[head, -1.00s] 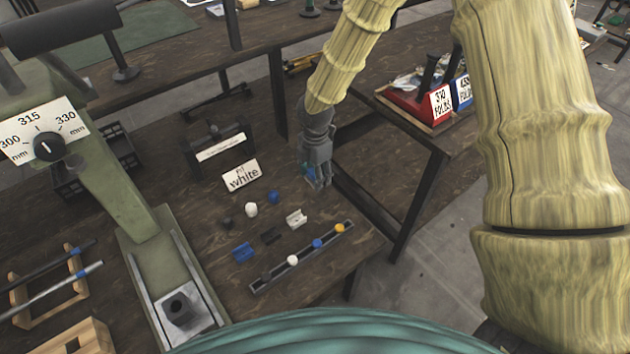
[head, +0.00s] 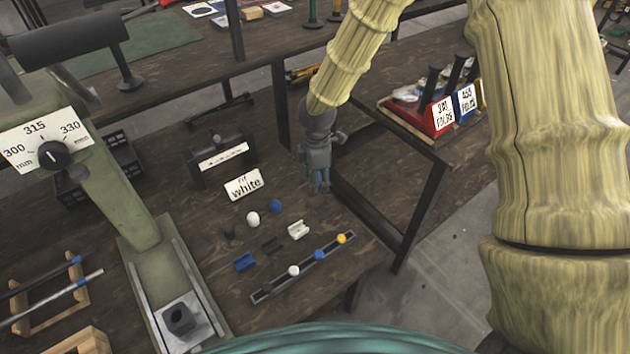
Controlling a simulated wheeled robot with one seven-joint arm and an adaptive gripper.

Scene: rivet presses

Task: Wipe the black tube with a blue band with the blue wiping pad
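The black tube with a blue band (head: 38,273) lies aslant on a wooden rack at the left edge of the head view. A lighter grey tube (head: 48,300), also with a blue band, lies in front of it. My gripper (head: 320,188) points down over the right part of the table, far to the right of both tubes. It is small and dark, and I cannot tell how far its fingers are apart. A trace of blue shows at its fingers, but I cannot tell whether this is the blue wiping pad. I see no pad clearly elsewhere.
A green press (head: 150,225) stands between the rack and the small parts. A white sign (head: 244,184), a blue clip (head: 245,262), several caps and a dark strip (head: 265,293) lie on the table. A red bin (head: 440,115) stands at the back right.

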